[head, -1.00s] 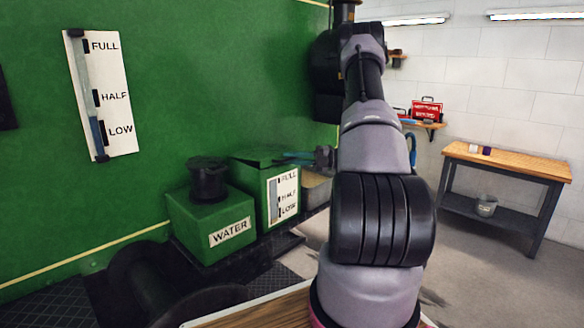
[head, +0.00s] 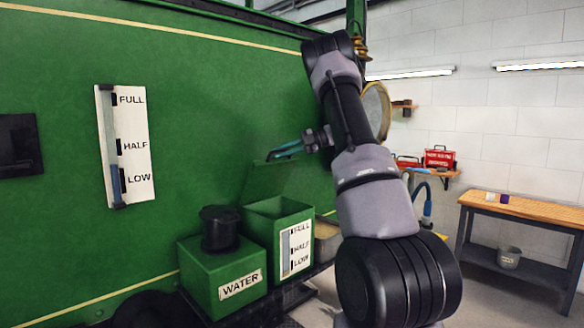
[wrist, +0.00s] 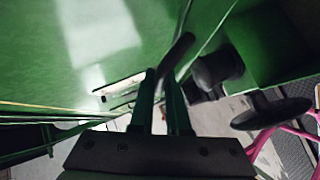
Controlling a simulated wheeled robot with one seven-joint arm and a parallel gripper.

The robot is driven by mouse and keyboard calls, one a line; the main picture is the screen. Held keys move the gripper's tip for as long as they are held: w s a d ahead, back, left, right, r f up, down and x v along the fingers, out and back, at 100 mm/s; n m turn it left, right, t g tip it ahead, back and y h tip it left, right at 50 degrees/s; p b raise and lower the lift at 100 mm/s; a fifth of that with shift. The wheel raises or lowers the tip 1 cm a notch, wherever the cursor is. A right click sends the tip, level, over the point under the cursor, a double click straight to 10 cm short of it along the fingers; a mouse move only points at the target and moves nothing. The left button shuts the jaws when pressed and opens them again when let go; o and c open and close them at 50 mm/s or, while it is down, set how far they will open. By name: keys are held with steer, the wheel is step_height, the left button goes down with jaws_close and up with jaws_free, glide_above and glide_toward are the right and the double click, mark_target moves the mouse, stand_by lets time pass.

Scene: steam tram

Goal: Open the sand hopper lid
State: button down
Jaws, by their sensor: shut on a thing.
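The sand hopper (head: 262,226) is the open green box with a FULL/HALF/LOW gauge on its front, right of the WATER box. Its green lid (head: 272,180) stands steeply raised above the opening. My gripper (head: 272,156) is at the lid's upper edge. In the wrist view my gripper (wrist: 161,80) is shut on the dark lid handle (wrist: 180,50), which sticks out beyond the fingertips. I cannot see the hopper's contents.
The green WATER box (head: 208,268) with a black cap (head: 220,228) stands left of the hopper. The green wall (head: 60,230) with a level gauge (head: 125,145) is close behind. A workbench (head: 530,208) is at right, with open floor before it.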

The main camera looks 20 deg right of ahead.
steer(key=shift+m+g+h, duration=0.4)
steer(key=shift+g, duration=0.2)
steer(key=shift+w+a+r, duration=0.55)
steer(key=shift+w+a, duration=0.1)
steer(key=shift+w, duration=1.15)
steer(key=shift+w+a+r, duration=0.5)
steer(key=shift+w+a, duration=0.15)
steer(key=shift+w, duration=1.15)
steer(key=shift+w+a+r, duration=0.55)
steer(key=shift+w+a, duration=0.1)
steer(key=shift+w, duration=1.15)
steer(key=c, duration=0.9)
jaws_free()
steer(key=shift+d, duration=0.1)
steer(key=v, duration=1)
steer(key=shift+s+d+r, duration=0.15)
steer(key=shift+s+d, duration=0.05)
steer(key=shift+d, duration=0.05)
